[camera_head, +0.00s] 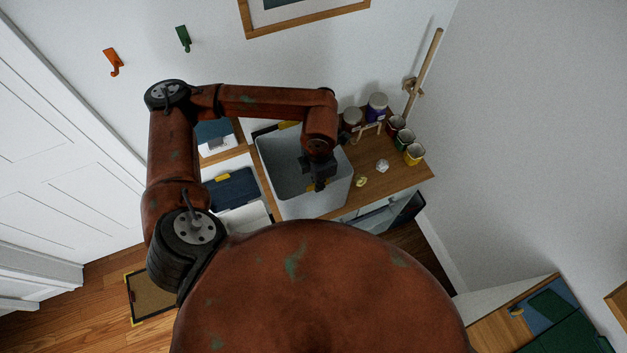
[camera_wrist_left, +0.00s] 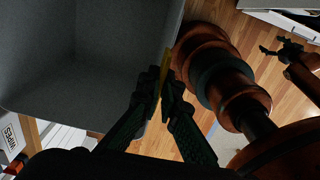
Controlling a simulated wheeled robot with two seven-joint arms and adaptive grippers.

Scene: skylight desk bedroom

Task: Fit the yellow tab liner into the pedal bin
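The yellow tab liner (camera_head: 280,180) is a large, open grey box at the middle of the head view, tilted, with a yellow tab at its far rim. Its grey inside (camera_wrist_left: 85,60) fills the upper left of the left wrist view. My left gripper (camera_head: 318,183) is at its near right rim. In the left wrist view the left gripper (camera_wrist_left: 167,92) is shut on another yellow tab at the rim. My right gripper (camera_wrist_left: 281,48) shows small at the upper right there, fingers apart and empty. I cannot make out the pedal bin; the liner may hide it.
A wooden cabinet top (camera_head: 400,176) right of the liner carries jars, cups and small items. A dark blue container (camera_head: 236,190) with a yellow tab stands left of it. A framed board (camera_head: 152,295) lies on the wooden floor. A wooden pole (camera_head: 425,70) stands by the wall.

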